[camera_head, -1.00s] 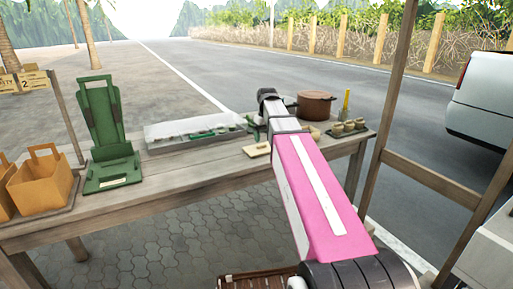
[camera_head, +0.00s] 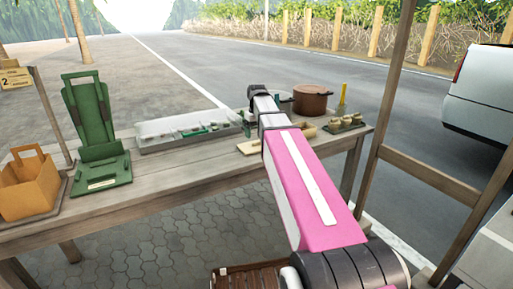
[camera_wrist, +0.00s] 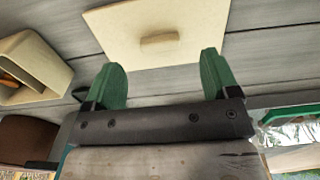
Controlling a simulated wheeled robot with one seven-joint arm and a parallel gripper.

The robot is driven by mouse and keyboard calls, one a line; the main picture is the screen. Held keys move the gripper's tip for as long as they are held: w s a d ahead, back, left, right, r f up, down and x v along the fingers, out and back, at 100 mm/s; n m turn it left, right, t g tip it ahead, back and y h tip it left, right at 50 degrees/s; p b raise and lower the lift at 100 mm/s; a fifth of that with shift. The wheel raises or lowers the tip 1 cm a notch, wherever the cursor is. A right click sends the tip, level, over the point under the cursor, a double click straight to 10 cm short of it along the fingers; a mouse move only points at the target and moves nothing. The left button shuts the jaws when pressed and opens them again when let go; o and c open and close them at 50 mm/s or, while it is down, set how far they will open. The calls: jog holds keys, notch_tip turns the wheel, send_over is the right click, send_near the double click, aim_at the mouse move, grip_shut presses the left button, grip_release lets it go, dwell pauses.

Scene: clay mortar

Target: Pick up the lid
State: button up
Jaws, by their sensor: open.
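A flat, square, cream lid (camera_wrist: 200,38) with a small raised block handle (camera_wrist: 158,41) lies on the grey wooden table. It also shows in the head view (camera_head: 246,147), just left of my arm and partly hidden by it. My gripper (camera_wrist: 163,76) is open and empty, with two green fingers pointing at the lid's near edge. The handle lies beyond the fingertips, roughly midway between them. In the wrist view the fingertips overlap the lid's edge, but I cannot tell their height above it. In the head view the fingers are mostly hidden by my arm.
A cream open box (camera_wrist: 32,65) with something orange inside lies left of the lid in the wrist view.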

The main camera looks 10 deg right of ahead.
aim_at(257, 142)
jog(key=f, duration=0.4)
jog(key=shift+w+f, duration=0.2)
jog(key=shift+f, duration=0.2)
jog(key=c, duration=1)
